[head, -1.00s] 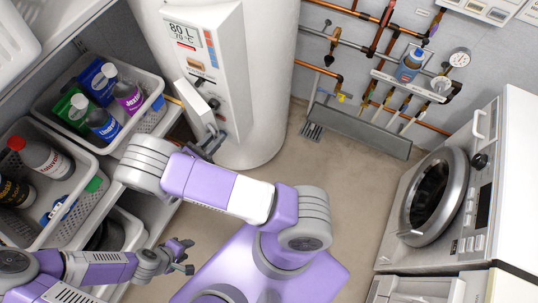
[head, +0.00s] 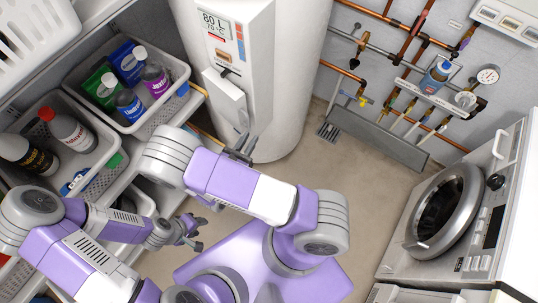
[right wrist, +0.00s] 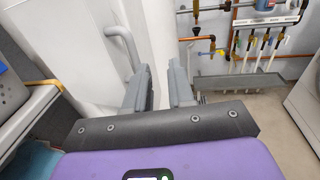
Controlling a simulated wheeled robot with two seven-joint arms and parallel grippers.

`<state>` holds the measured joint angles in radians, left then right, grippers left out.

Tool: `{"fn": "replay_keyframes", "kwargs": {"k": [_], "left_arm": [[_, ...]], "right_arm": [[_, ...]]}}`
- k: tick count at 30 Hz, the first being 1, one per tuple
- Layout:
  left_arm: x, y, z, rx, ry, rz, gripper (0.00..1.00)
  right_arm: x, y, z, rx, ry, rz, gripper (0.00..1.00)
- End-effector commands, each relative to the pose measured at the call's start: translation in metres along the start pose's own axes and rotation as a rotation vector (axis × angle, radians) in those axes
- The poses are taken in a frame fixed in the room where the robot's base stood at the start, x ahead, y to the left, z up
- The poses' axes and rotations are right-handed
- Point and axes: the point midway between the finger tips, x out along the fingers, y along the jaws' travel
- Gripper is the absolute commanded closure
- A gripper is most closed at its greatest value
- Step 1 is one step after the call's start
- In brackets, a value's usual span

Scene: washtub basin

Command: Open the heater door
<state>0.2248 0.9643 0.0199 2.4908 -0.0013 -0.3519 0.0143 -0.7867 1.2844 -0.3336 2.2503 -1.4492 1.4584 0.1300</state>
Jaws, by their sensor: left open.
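The white heater (head: 265,100) stands at the back centre, with a display reading 80 L and 70 °C. Its small white door (head: 224,97) covers the lower control panel in the head view; it looks nearly shut, but I cannot tell whether a gap remains. A pale curved handle (right wrist: 123,42) shows in the right wrist view. My right gripper (head: 242,148) is just below the door's lower end. In the right wrist view its fingers (right wrist: 161,85) are apart with nothing between them, right of the handle. My left gripper (head: 190,232) is open and empty, low beside the shelf.
Bins of bottles (head: 130,90) sit on the shelf at left, close to my arms. A washer (head: 450,215) with a round door stands at right. Pipes and a gauge (head: 488,75) are on the back wall. The floor (head: 370,190) between heater and washer is clear.

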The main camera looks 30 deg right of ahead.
Motion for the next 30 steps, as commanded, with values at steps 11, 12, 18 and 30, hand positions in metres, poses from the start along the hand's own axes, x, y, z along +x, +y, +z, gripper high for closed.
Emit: {"fn": "replay_keyframes", "kwargs": {"k": [11, 12, 18, 30], "left_arm": [[-0.016, 0.006, 0.001, 0.000, 0.000, 0.000, 0.57], [-0.017, 0.006, 0.001, 0.000, 0.000, 0.000, 0.57], [-0.019, 0.007, 0.001, 0.000, 0.000, 0.000, 0.57], [-0.019, 0.007, 0.001, 0.000, 0.000, 0.000, 0.57]], "right_arm": [[-0.003, -0.064, -0.021, 0.031, 0.223, -0.317, 0.77], [-0.005, -0.068, -0.022, 0.035, 0.238, -0.339, 0.77], [-0.009, -0.078, -0.028, 0.046, 0.279, -0.395, 0.77], [-0.011, -0.086, -0.033, 0.045, 0.312, -0.433, 0.97]]}}
